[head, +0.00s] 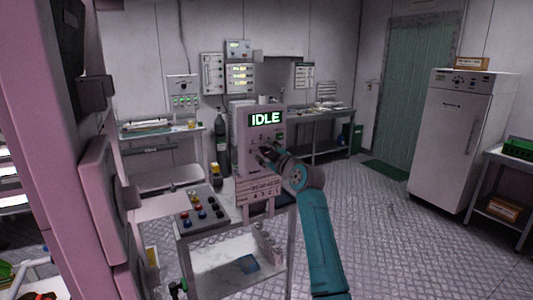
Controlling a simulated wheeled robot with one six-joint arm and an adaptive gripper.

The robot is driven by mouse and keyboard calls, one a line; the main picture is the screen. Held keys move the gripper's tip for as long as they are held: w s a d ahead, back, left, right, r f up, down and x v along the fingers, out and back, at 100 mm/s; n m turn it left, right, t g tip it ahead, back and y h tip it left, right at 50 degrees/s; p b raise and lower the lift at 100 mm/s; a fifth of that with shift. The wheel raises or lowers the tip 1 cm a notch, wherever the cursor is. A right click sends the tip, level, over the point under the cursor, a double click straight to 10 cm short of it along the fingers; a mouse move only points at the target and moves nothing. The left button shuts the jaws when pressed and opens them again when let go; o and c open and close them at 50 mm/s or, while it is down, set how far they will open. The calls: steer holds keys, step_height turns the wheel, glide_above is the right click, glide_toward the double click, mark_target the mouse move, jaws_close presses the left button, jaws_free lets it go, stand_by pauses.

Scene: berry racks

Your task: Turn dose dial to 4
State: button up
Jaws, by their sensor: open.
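A grey dosing machine (244,125) stands on a cart in the middle of the head view. Its green display (265,120) reads IDLE. Small controls sit on its front panel below the display, but I cannot make out which is the dose dial or where it points. My gripper (263,153) is open in front of this panel, at the end of my teal arm. It hides part of the panel. I cannot tell whether the fingers touch a control.
A control box (201,206) with several coloured knobs sits on the cart's left part. A labelled plate (259,189) is below the machine panel. A dark gas cylinder (222,148) stands behind. A white cabinet (450,145) is at right; the floor before it is clear.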

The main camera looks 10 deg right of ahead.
jaws_close()
